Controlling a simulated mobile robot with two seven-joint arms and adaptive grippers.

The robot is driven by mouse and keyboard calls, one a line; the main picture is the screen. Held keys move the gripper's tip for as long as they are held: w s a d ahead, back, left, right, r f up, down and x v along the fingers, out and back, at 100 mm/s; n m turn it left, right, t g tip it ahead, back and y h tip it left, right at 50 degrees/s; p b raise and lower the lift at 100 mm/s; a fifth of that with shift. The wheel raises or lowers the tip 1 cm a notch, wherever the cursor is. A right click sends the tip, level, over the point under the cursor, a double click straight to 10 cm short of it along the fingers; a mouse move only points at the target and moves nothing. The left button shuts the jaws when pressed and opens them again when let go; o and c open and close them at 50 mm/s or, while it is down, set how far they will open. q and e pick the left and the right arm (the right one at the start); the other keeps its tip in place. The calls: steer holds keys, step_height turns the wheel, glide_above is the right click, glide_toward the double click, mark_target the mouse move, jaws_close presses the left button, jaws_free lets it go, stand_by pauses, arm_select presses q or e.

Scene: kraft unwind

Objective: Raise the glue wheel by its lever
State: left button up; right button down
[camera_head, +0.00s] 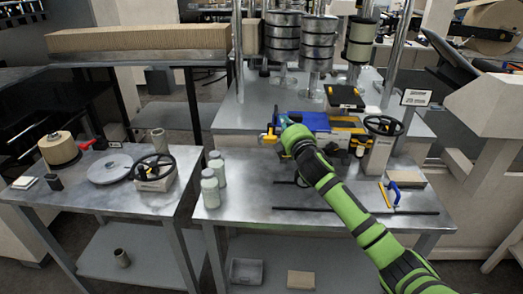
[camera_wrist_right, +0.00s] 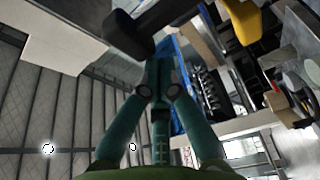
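A blue machine unit (camera_head: 309,121) with yellow parts sits on the right metal table; I take it for the glue station. A yellow lever-like part (camera_head: 268,136) sticks out at its left end. My right gripper (camera_head: 283,122) is at that left end, close to the yellow part. In the right wrist view, its teal fingers (camera_wrist_right: 160,78) come together at the tips, close to a dark bar (camera_wrist_right: 150,32). Whether they touch the bar is unclear. The blue unit also shows there (camera_wrist_right: 180,75). The glue wheel itself cannot be made out. My left gripper is out of view.
A black handwheel (camera_head: 384,125) stands right of the blue unit. The left table holds another handwheel (camera_head: 153,168) and a kraft roll (camera_head: 58,149). Stacked rollers (camera_head: 282,38) stand behind.

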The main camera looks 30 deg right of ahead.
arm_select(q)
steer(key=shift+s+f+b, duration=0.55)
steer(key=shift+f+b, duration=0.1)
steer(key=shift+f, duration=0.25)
arm_select(e)
steer(key=shift+s+d+r+m+t+h, duration=0.1)
steer(key=shift+s+d+m+t+h, duration=0.35)
steer(key=shift+d+m, duration=0.5)
steer(key=shift+s+a, duration=0.1)
steer(key=shift+a, duration=0.05)
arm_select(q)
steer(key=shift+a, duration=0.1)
arm_select(e)
steer(key=shift+r, duration=0.1)
